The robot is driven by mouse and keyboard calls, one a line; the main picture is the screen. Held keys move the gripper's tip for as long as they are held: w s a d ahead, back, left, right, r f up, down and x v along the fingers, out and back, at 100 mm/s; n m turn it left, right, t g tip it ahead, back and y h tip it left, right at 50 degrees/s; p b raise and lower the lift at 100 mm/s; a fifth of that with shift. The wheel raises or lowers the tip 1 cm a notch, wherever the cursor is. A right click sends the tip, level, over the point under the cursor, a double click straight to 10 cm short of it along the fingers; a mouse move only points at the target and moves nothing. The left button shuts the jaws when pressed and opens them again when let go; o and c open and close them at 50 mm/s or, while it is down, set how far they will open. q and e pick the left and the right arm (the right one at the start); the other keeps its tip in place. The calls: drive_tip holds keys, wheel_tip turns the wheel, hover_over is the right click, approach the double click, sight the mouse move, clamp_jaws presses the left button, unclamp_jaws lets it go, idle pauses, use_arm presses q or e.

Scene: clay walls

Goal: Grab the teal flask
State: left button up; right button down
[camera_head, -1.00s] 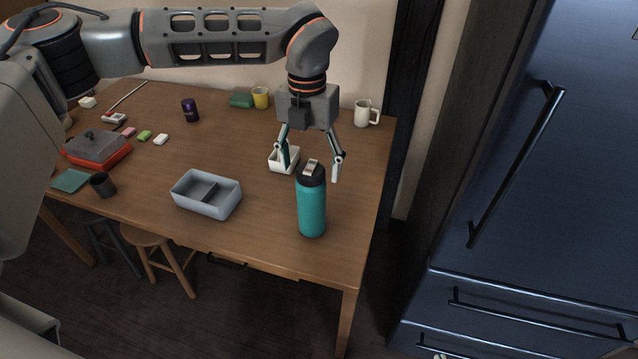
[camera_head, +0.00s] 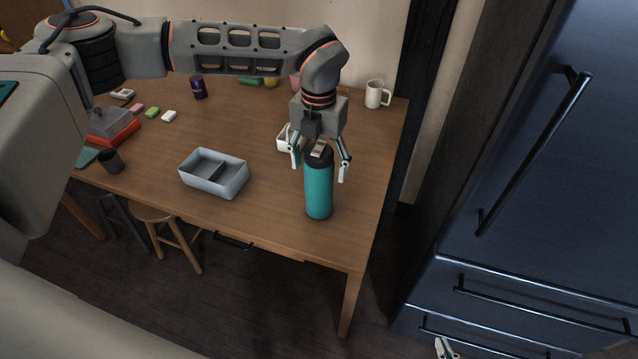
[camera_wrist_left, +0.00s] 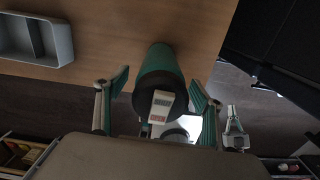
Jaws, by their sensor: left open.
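The teal flask (camera_head: 318,190) stands upright near the right front of the wooden table, with a dark lid and a pale top. My left gripper (camera_head: 319,168) is open, with one finger on each side of the flask's upper part in the head view. In the left wrist view, the flask (camera_wrist_left: 157,66) lies between the two spread fingers (camera_wrist_left: 152,108), lid towards the camera. I cannot tell whether either finger touches it. My right gripper (camera_head: 446,348) only just shows at the bottom edge of the head view, too small to read.
A grey divided box (camera_head: 213,174) sits left of the flask, and a small white container (camera_head: 284,141) is behind it. A white mug (camera_head: 376,95) stands at the back right. The blue fridge (camera_head: 545,190) is to the right, and stools stand under the front edge.

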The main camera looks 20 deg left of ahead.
use_arm(q)
drive_tip(key=shift+r, duration=0.1)
clamp_jaws()
